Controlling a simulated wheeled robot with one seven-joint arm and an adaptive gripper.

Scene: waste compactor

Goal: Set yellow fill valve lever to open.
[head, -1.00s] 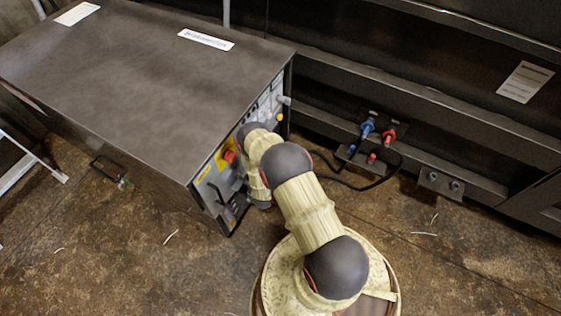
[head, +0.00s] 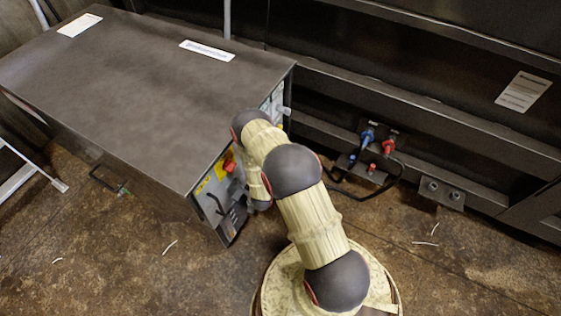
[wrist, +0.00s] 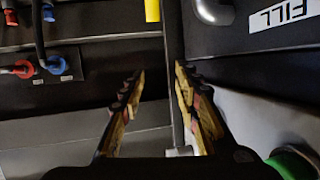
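A yellow cylindrical end, likely the fill valve lever's grip (wrist: 152,10), shows at the top edge of the wrist view. It lies ahead of the fingertips, roughly in line with the gap between them, and touches neither. The rest of the lever is out of frame. A "FILL" label (wrist: 284,13) is on the dark panel to its right. My gripper (wrist: 158,72) is open and empty, its two fingers apart. In the head view my arm hides the gripper and much of the machine's control face.
The compactor cabinet (head: 135,75) fills the left, with a red button (head: 229,166) on its face. Blue (head: 367,136) and red (head: 388,147) hose fittings stand on the back rail, with a black cable. The floor in front of the cabinet is open.

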